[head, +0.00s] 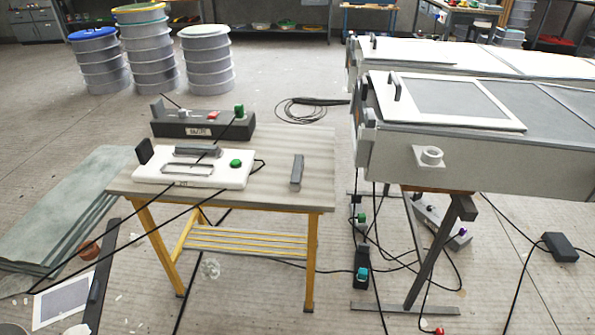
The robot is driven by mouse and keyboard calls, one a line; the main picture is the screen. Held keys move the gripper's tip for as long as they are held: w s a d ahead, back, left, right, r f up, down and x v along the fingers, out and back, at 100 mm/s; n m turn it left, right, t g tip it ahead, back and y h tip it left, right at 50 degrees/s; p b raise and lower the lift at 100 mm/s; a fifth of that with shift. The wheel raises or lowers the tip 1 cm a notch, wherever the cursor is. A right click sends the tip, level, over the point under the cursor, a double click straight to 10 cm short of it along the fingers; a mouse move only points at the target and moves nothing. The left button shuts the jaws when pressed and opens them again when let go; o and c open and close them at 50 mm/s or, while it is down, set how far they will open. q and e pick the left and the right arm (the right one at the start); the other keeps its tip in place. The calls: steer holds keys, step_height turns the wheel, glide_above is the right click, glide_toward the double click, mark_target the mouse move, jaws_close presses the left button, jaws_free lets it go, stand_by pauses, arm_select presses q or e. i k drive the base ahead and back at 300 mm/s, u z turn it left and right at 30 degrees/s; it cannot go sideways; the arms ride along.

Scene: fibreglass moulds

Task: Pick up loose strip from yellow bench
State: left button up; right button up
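The yellow bench (270,200) has a grey-beige top and yellow legs, and stands left of the centre in the head view. A short grey strip (296,172) lies by itself on the right part of the bench top, apart from the other items. Another dark grey strip-like bar (198,151) lies at the back of a white plate (225,180) on the same bench; I cannot tell whether it is fixed. Neither of my grippers shows in the head view.
The white plate carries a green knob (235,163). A dark control box (205,130) sits behind it. A large grey mould (450,150) stands to the right, with cables on the floor below. Dark cables cross the bench area. The bench top around the short strip is clear.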

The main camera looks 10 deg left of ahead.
mark_target(296, 176)
steer(key=k, duration=0.6)
steer(key=u, duration=0.9)
steer(key=i, duration=1.85)
steer(key=z, duration=0.45)
